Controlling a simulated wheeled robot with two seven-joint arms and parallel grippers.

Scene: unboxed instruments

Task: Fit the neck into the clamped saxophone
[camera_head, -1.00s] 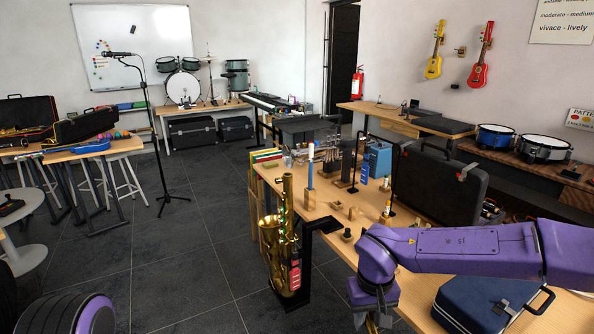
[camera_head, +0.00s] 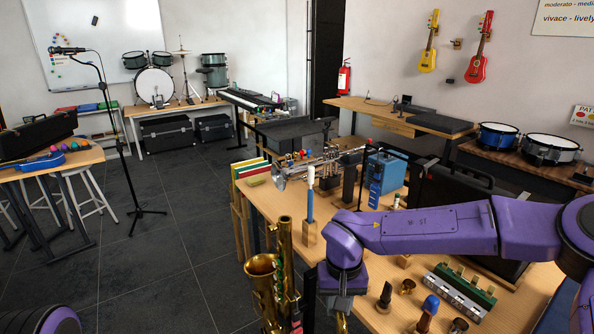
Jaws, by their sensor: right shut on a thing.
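The brass saxophone (camera_head: 284,262) stands upright at the bottom middle, at the near left end of the workbench. Its bell faces left and its lower part is cut off by the frame. A black clamp stand (camera_head: 309,297) is just right of it. My right gripper (camera_head: 342,312) hangs down from the purple arm, a little right of the saxophone and apart from it. It is shut on a small gold piece (camera_head: 342,324), likely the neck, mostly hidden by the gripper and the frame edge. My left gripper is not in view.
A black case (camera_head: 450,190) lies behind my arm.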

